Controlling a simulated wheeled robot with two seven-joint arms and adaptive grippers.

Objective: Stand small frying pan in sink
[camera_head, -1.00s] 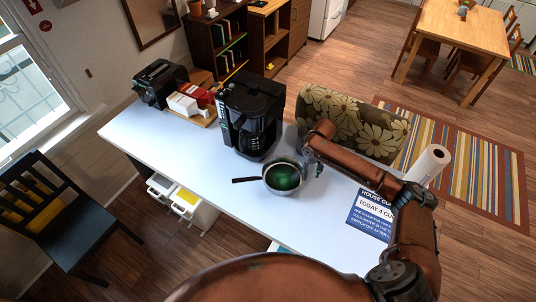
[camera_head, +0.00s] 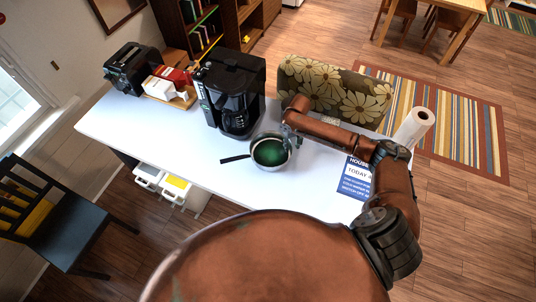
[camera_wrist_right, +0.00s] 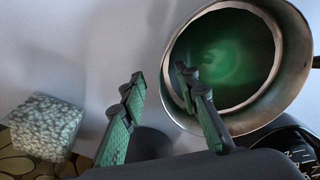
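The small frying pan (camera_head: 270,153) stands on the white table, green inside, its dark handle pointing left in the head view. It fills the upper right of the right wrist view (camera_wrist_right: 238,50), tilted by the camera angle. My right gripper (camera_head: 290,140) is at the pan's right rim. In the wrist view its fingers (camera_wrist_right: 160,92) are spread, one overlapping the pan's inside and the other outside, with the near rim between them. Contact with the rim is unclear. My left gripper is out of view. No sink is in view.
A black coffee maker (camera_head: 232,95) stands just behind the pan. A toaster (camera_head: 132,70) and boxes are at the back left. A blue sign (camera_head: 356,180) and a paper roll (camera_head: 414,127) are at the right. The table's front left is clear.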

